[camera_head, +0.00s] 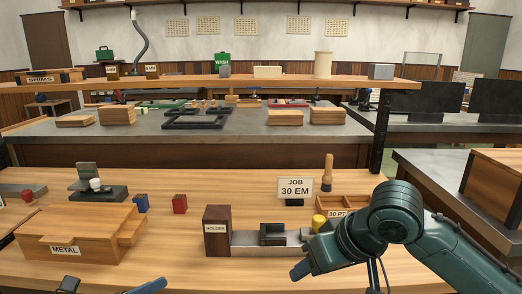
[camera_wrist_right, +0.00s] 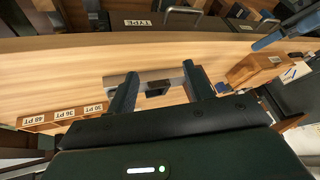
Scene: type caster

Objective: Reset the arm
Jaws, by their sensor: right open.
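My right arm (camera_head: 395,215) comes in from the right over the bench's front right. Its gripper hangs low beside the metal channel (camera_head: 262,243); one blue finger shows there. In the right wrist view the right gripper (camera_wrist_right: 162,88) is open, with two fingers apart and nothing between them touching. The channel (camera_wrist_right: 172,76) with a dark block (camera_wrist_right: 157,88) lies beyond and between the fingers. My left gripper (camera_head: 109,285) shows only as two blue fingertips, spread apart at the bottom edge, with no object seen between them.
A wooden METAL box (camera_head: 95,225) stands at left. The HOLDER block (camera_head: 217,225), a JOB 30 EM card (camera_head: 296,187), a wooden-handled tool (camera_head: 327,172) and a yellow cylinder (camera_head: 319,222) stand mid-bench. A compartment tray (camera_wrist_right: 62,117) is near the right arm. Front-centre wood is clear.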

